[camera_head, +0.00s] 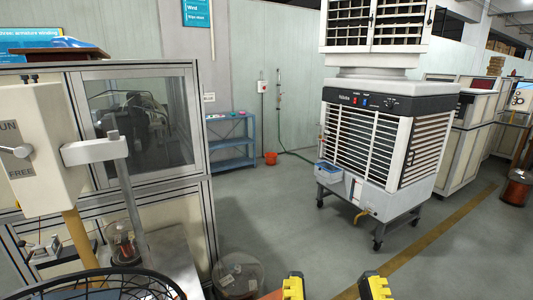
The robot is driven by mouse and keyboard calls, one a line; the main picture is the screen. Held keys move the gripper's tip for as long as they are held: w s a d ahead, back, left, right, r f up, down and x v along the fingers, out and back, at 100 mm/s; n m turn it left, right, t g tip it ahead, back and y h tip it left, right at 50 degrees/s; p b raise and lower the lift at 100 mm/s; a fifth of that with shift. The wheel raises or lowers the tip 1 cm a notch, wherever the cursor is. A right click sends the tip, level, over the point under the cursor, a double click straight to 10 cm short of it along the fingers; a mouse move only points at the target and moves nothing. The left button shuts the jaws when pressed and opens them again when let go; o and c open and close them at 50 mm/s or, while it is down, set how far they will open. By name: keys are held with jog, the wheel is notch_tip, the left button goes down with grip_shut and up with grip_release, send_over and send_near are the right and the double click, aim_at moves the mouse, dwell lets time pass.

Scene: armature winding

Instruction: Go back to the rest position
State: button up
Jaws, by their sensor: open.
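My gripper (334,285) shows only at the bottom edge of the head view, as two yellow-and-black fingers with a wide gap between them. It is open, with bare grey floor behind the gap. Nothing shows between the fingers. The rest of the gripper and the arm are cut off below the picture.
A winding machine in a framed cabinet (185,130) stands at left, with a RUN/FREE switch box (35,150) in front. A black wire basket (150,280) is at lower left. A wheeled air cooler (350,150) stands right of centre.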

notch_tip(320, 180, up, 31)
jog(key=p, duration=2.7)
